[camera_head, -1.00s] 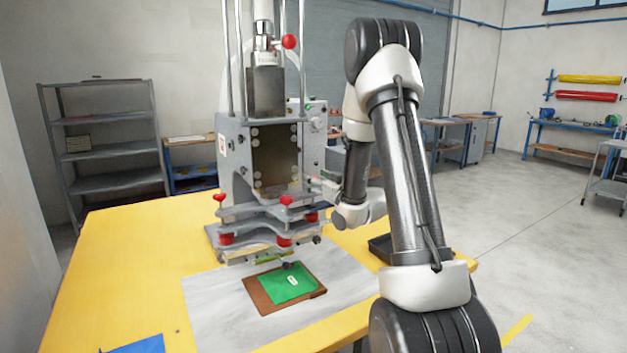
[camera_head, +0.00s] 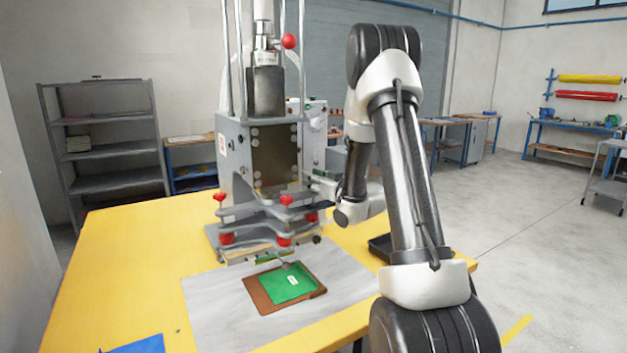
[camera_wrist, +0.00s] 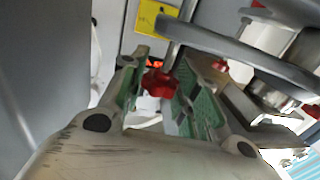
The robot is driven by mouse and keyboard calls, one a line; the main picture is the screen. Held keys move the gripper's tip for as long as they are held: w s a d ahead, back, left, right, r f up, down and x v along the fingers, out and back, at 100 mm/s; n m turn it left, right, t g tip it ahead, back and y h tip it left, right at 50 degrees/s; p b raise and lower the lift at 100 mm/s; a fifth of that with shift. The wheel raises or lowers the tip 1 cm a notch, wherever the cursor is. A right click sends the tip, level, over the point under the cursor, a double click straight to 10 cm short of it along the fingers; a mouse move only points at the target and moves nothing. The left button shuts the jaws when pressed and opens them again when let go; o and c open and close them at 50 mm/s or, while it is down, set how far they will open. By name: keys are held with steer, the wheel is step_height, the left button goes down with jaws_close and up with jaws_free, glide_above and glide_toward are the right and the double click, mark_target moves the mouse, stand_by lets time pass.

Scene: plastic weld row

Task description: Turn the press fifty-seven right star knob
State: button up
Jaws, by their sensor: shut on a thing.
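The press (camera_head: 231,150) stands on the yellow table, with red knobs on its lower clamp plates, among them a front knob (camera_head: 286,199) and a right-hand knob (camera_head: 312,217). In the wrist view a red star knob (camera_wrist: 158,84) sits between the green-padded fingers of my gripper (camera_wrist: 166,82), which is shut on it. In the head view my gripper is at the press's right side, largely hidden by my arm and the press, so its contact with the knob cannot be seen there.
A brown board with a green sheet (camera_head: 290,285) lies on a grey mat (camera_head: 215,310) before the press. A black tray (camera_head: 379,246) is to the right. In the wrist view a grey plate (camera_wrist: 235,50) and a second red knob (camera_wrist: 220,65) are close to the fingers.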

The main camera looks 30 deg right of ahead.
steer(key=shift+n+y, duration=0.3)
steer(key=shift+y, duration=0.1)
steer(key=o, duration=1)
steer(key=v, duration=1.2)
steer(key=shift+d+r, duration=0.1)
steer(key=shift+r, duration=0.05)
